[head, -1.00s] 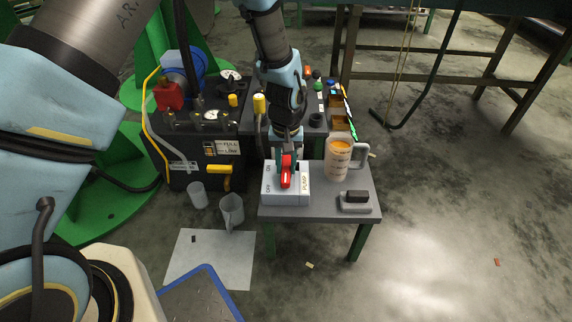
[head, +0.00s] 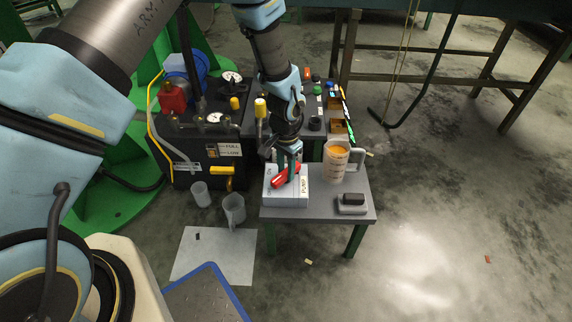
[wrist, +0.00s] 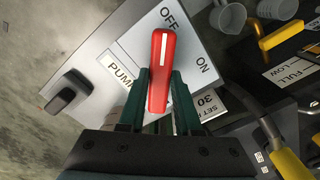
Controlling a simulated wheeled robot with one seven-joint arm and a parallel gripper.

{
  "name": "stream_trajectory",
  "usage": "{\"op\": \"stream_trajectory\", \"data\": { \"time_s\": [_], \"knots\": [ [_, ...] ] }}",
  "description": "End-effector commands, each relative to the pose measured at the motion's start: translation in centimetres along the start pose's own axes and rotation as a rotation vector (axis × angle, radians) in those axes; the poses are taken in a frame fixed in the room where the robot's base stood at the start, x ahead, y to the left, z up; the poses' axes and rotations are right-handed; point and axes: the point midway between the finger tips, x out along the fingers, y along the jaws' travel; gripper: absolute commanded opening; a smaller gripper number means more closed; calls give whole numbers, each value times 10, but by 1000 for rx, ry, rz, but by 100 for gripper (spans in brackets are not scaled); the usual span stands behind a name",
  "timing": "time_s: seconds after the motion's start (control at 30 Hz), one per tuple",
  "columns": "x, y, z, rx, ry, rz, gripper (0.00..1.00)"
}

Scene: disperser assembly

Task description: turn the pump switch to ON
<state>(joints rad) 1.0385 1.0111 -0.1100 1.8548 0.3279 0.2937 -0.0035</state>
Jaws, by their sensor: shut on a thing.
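The pump switch is a red lever (head: 284,178) with a white line, on top of a light grey box (head: 292,199) marked PUMP, ON and OFF. In the wrist view the lever (wrist: 161,68) has its white-lined end beside the OFF mark, with ON further round to the right. In the head view the lever lies aslant, its near end toward the left. My gripper (head: 289,167) comes down from above; in the wrist view its dark green fingers (wrist: 160,88) are on both sides of the lever, shut on it.
The box stands on a small grey table (head: 330,212). Beside it are a mug of orange liquid (head: 337,163) and a dark-topped block (head: 352,201). A black machine (head: 190,168) with gauges stands behind left. Two clear cups (head: 234,209) are on the floor.

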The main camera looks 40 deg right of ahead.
Motion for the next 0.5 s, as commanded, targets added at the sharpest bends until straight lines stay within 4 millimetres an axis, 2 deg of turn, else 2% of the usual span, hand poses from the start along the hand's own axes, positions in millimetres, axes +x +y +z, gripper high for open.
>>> {"op": "stream_trajectory", "data": {
  "time_s": [0.5],
  "knots": [
    [-3, 0, -1, 485, 3, 0, 0]
  ]
}}
